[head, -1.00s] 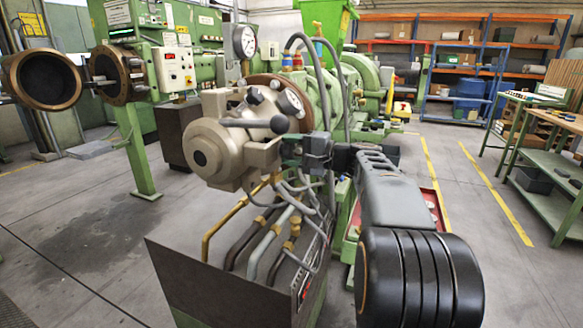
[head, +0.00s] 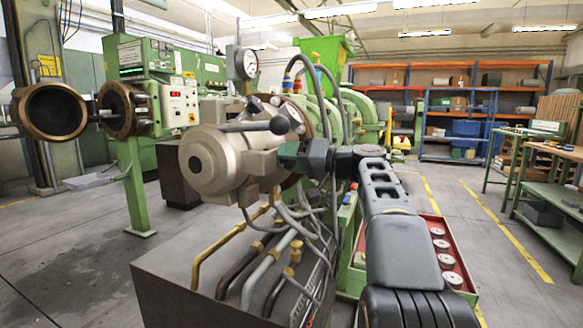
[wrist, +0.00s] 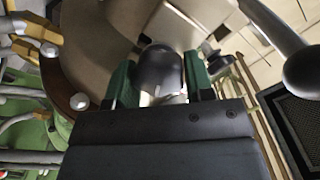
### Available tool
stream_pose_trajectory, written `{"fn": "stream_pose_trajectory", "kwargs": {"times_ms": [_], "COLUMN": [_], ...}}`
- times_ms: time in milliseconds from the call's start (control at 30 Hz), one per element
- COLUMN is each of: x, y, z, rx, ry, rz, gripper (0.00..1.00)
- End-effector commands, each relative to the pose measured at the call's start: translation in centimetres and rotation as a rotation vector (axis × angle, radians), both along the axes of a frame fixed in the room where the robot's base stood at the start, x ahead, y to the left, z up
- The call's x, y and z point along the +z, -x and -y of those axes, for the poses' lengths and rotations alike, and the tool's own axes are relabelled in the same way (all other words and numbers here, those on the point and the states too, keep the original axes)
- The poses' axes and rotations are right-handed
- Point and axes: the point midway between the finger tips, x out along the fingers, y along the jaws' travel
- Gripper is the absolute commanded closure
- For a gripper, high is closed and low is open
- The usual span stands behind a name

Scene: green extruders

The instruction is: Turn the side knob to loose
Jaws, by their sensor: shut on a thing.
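The extruder's beige rounded head unit (head: 208,160) stands left of centre in the head view. A lever with a black ball end (head: 279,125) sticks out from it; a dark ball also shows at the right of the wrist view (wrist: 305,72). My gripper (head: 298,155) reaches the right side of the unit, just below that lever. In the wrist view the side knob (wrist: 160,72), dark and rounded, sits between the green fingers, and my gripper is shut on it. In the head view the fingers and unit hide the knob.
A dark box base (head: 205,290) with bent pipes (head: 262,240) stands below the unit. A red tray with round pieces (head: 452,255) lies right of my arm. Shelves (head: 460,110) and a green bench (head: 560,170) are farther back.

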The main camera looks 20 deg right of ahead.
Motion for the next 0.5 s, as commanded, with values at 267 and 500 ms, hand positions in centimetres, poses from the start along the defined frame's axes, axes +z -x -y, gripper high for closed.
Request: {"fn": "stream_pose_trajectory", "kwargs": {"times_ms": [267, 500], "x": [-0.01, 0.06], "y": [0.00, 0.00], "z": [-0.01, -0.01], "rx": [-0.001, -0.001], "ry": [0.051, 0.061], "rz": [0.048, 0.057], "gripper": [0.75, 0.75]}}
